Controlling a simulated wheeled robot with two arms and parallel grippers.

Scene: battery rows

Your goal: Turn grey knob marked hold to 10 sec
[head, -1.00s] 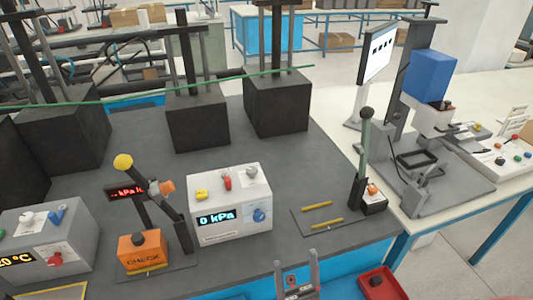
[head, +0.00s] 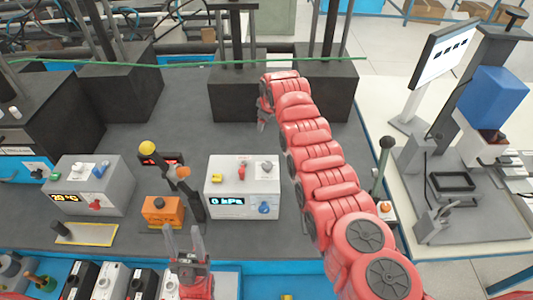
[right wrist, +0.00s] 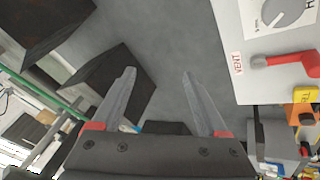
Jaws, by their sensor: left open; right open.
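The grey knob (head: 267,167) sits on top of the white box with the "0 kPa" display (head: 214,187), at its right end. In the right wrist view the grey knob (right wrist: 287,12) is at the upper right edge, with a dial scale partly cut off and a letter "H" beside it. My right gripper (right wrist: 158,75) is open and empty, beyond the box and apart from the knob. In the head view its fingers (head: 262,117) are mostly hidden by my red arm. My left gripper (head: 184,232) is open and empty at the table's front edge.
Dark blocks (head: 238,98) stand behind.

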